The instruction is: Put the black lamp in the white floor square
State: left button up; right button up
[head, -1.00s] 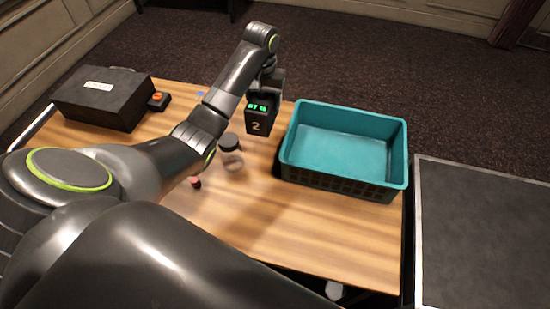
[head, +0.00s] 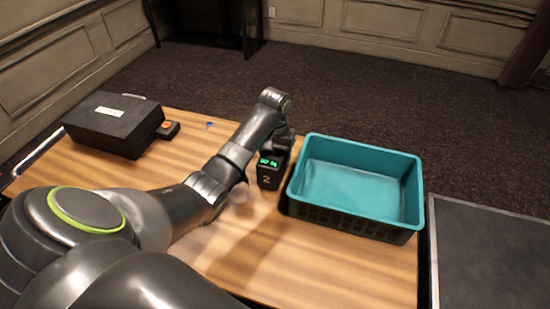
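I do not see a black lamp in the head view. A dark flat panel with a pale edge (head: 433,240) lies at the lower right; I cannot tell whether this is the white floor square. My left arm reaches over the wooden table. My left gripper (head: 284,148) is at the arm's far end, by a black box (head: 270,172) with a green readout and a 2. The box hangs at or just above the table, left of the teal crate. The fingers are too small and dark to make out. My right gripper is not in view.
The empty-looking teal crate (head: 405,229) stands on the wooden table (head: 330,270). A black case (head: 110,125) and a small black box with an orange button (head: 168,129) are at the table's left. Dark carpet (head: 400,105) lies open behind the table.

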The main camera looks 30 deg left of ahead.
pick_arm(q)
jog(key=shift+w+f, duration=0.1)
jog(key=shift+f, duration=0.4)
jog(key=o, duration=1.7)
jog(key=shift+f, duration=0.15)
